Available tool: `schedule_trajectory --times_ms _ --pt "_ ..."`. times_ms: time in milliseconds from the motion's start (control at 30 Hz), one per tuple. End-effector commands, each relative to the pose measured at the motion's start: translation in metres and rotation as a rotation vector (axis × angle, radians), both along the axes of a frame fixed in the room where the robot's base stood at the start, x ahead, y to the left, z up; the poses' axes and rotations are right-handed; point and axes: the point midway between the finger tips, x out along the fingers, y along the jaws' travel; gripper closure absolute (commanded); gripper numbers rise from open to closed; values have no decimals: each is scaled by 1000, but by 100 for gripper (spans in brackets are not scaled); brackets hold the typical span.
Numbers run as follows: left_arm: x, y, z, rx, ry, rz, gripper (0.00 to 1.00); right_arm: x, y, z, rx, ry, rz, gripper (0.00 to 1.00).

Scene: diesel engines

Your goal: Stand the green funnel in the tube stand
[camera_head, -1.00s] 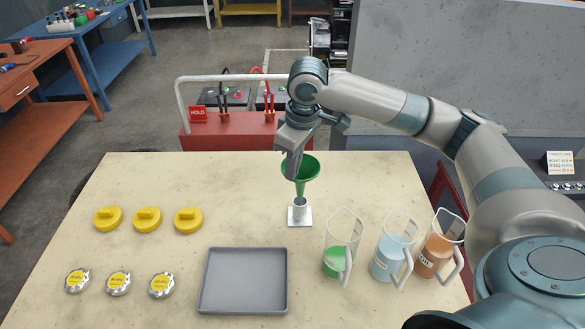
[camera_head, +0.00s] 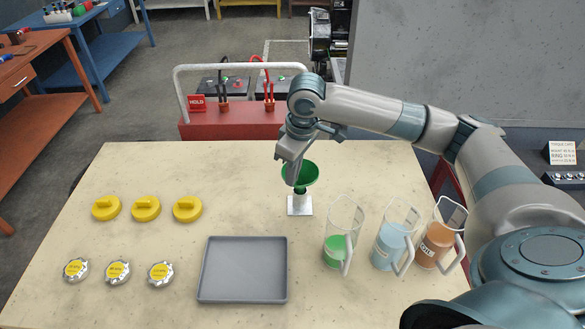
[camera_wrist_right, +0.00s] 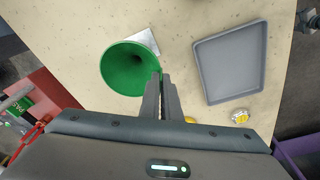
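The green funnel (camera_head: 309,174) is upright over the tube stand (camera_head: 300,207), a short metal tube on a square plate. Its stem goes down into the tube's mouth, with only a short bit of stem showing above; how deep it sits is hidden. My right gripper (camera_head: 292,180) is at the funnel's left rim. In the right wrist view the two fingers (camera_wrist_right: 160,78) are close together on the rim of the funnel (camera_wrist_right: 122,70). The stand's plate (camera_wrist_right: 148,40) shows partly behind the funnel there. My left gripper is out of view.
An empty grey tray (camera_head: 243,270) lies in front of the stand. Jugs with green (camera_head: 337,250), blue (camera_head: 388,250) and orange (camera_head: 434,246) liquid stand to the right. Yellow caps (camera_head: 146,208) and silver-rimmed caps (camera_head: 118,272) lie at left. A red cart (camera_head: 235,122) stands behind the table.

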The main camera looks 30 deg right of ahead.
Motion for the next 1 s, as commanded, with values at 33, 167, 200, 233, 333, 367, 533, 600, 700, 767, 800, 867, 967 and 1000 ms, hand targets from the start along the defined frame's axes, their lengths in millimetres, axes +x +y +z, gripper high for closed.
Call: schedule_trajectory --times_ms 33,167,200,233,333,367,533,600,700,767,800,867,967,1000 --pt "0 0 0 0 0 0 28 0 0 -3 0 1 0 100" --pt "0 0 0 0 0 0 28 0 0 -9 -1 0 0 100" --pt "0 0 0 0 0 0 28 0 0 -10 -1 0 0 100" --pt "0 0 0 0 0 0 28 0 0 -11 -1 0 0 100" --pt "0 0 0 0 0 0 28 0 0 -13 0 -1 0 100" --pt "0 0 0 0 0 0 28 0 0 -13 0 -1 0 100" --pt "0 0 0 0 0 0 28 0 0 -14 0 -1 0 100" --pt "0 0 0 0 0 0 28 0 0 -14 0 -1 0 100" --pt "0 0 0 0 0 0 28 0 0 -14 0 -1 0 94" --pt "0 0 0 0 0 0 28 0 0 -14 0 -1 0 80" --pt "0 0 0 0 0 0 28 0 0 -14 0 -1 0 75" --pt "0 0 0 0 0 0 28 0 0 -14 0 -1 0 75" --pt "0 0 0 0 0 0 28 0 0 -14 0 -1 0 75" --pt "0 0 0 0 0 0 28 0 0 -14 0 -1 0 75"
